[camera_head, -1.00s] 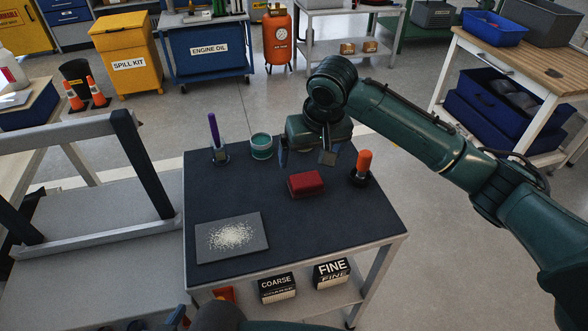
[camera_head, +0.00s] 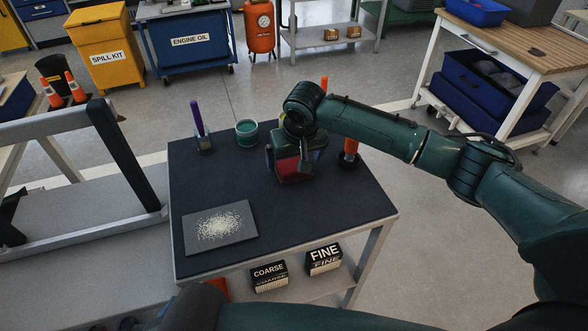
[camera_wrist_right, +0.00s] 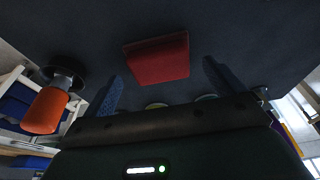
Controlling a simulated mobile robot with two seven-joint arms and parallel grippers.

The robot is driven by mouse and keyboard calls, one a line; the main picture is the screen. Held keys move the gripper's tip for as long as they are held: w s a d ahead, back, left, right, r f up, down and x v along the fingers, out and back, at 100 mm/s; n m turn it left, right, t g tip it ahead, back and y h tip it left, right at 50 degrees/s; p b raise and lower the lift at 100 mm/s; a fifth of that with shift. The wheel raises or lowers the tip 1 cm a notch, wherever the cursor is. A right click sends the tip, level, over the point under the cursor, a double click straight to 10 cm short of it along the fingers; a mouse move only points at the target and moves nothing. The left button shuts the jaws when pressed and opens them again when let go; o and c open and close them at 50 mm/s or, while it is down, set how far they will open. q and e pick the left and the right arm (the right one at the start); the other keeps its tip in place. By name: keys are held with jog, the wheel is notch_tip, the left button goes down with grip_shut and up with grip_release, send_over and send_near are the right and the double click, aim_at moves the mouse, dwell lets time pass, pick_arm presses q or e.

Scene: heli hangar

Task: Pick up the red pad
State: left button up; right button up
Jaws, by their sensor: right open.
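The red pad (camera_head: 294,171) lies on the dark table top (camera_head: 335,205), partly hidden behind my right gripper in the head view. My right gripper (camera_head: 288,168) is over it with its fingers pointing down. In the right wrist view the red pad (camera_wrist_right: 157,59) lies ahead of and between the two spread fingers of my right gripper (camera_wrist_right: 163,80), which hold nothing. I cannot tell how high the fingertips are above the table. My left gripper is not in view.
An orange-handled tool (camera_head: 348,152) stands close to the right of the pad. A purple-handled tool (camera_head: 200,127) and a teal tin (camera_head: 246,132) stand at the back left. A grey plate with pale grains (camera_head: 220,228) lies at the front left. The front right is clear.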

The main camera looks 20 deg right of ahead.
aim_at(295, 165)
jog(key=shift+w+f, duration=0.2)
jog(key=shift+f, duration=0.5)
jog(key=shift+c, duration=0.5)
jog(key=c, duration=1)
jog(key=shift+o, duration=0.2)
notch_tip(295, 165, up, 10)
jog(key=shift+p, duration=0.45)
